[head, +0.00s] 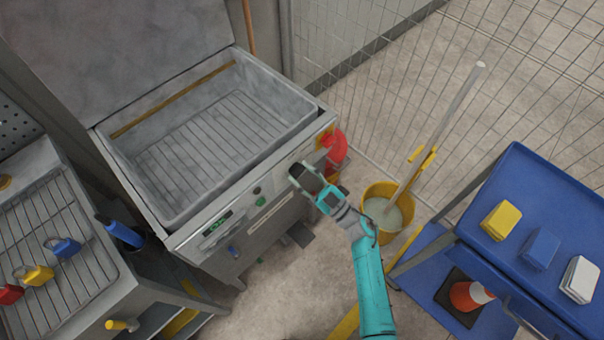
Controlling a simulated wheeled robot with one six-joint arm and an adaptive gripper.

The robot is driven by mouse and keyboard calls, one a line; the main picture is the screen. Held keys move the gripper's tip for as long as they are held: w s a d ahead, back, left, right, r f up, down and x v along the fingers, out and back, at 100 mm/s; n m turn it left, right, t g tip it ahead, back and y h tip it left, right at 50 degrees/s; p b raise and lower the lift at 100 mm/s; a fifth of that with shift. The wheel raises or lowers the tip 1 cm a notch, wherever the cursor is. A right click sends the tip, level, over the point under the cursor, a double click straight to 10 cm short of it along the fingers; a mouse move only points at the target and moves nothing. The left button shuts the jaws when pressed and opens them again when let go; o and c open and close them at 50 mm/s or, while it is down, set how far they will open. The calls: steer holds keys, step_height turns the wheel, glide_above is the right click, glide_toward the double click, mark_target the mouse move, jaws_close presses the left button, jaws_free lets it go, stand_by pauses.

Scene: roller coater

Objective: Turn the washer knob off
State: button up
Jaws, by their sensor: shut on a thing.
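The washer (190,232) is a grey metal basin unit with its lid raised and a wire rack inside. Its front panel carries a green-lit display (217,222), a small dark round control (257,190) and a green button (260,201). My gripper (298,172), on a teal arm coming up from the bottom, is at the right part of this panel. Its dark fingers are shut on the washer knob, which the fingers hide. The knob's angle cannot be seen.
A yellow bucket (377,190) with a mop stands right of my gripper. A red rounded object (336,147) is beside the washer. A blue cart (520,160) with sponges is at the right. A rack table (105,290) with padlocks is at the left.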

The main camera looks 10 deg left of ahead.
steer(key=shift+w+d+r+n+g+h, duration=0.1)
steer(key=shift+n+g+h, duration=0.15)
steer(key=shift+n+g, duration=1.75)
steer(key=shift+s+a+r+n+g+h, duration=0.1)
steer(key=shift+n+g+h, duration=0.2)
steer(key=shift+n, duration=3.35)
steer(key=shift+w+d+n+g+h, duration=0.2)
steer(key=shift+n+g, duration=0.9)
steer(key=shift+n, duration=1.75)
steer(key=shift+s+a, duration=0.1)
steer(key=o, duration=1.1)
steer(key=shift+o, duration=0.2)
steer(key=v, duration=1.2)
steer(key=shift+r, duration=0.1)
